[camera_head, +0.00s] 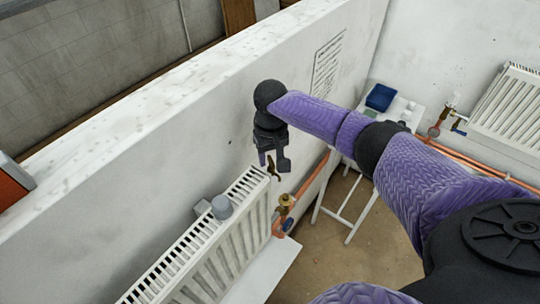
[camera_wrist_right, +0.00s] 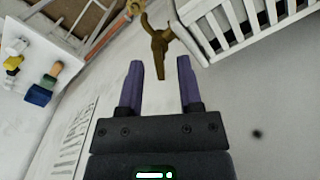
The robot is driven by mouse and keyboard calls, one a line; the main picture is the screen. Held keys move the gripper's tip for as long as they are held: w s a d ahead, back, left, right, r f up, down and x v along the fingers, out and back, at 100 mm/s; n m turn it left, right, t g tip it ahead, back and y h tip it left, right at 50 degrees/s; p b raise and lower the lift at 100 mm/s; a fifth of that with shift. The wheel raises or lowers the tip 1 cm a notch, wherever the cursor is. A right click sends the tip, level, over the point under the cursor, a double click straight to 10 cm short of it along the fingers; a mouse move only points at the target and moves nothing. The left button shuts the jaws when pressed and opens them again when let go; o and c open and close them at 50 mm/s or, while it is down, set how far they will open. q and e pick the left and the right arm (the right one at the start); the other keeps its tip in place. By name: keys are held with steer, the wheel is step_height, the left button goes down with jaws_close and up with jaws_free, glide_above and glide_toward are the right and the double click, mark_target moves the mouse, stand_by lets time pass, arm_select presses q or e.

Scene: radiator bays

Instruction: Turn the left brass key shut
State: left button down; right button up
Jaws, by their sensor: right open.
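The left brass key (camera_wrist_right: 160,50) shows in the right wrist view as a dull brass handle with a narrow end pointing toward my gripper. In the head view it is a small dark shape (camera_head: 273,168) above the brass valve (camera_head: 285,203) at the end of the near radiator (camera_head: 205,240). My right gripper (camera_wrist_right: 160,64) is open, with the key's narrow end between its two purple fingertips and a gap on each side. In the head view my right gripper (camera_head: 274,162) is beside the white wall, above the radiator's end. My left gripper is not in view.
The white partition wall (camera_head: 130,150) runs close behind my right gripper. Copper pipes (camera_head: 310,190) run along the wall. A white side table (camera_head: 405,108) carries a blue item (camera_head: 380,97). A second radiator (camera_head: 510,105) hangs at the right. Brown floor lies open between.

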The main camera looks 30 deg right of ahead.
steer(key=shift+s+f, duration=0.1)
steer(key=shift+f, duration=0.1)
jaws_close()
stand_by(0.3)
steer(key=shift+r+m+p, duration=0.2)
steer(key=shift+m+p, duration=0.5)
steer(key=shift+p, duration=0.4)
steer(key=m+p, duration=0.5)
steer(key=m, duration=0.1)
steer(key=shift+f+m, duration=0.1)
steer(key=shift+m, duration=0.3)
steer(key=shift+m+p, duration=0.7)
steer(key=shift+m, duration=1.1)
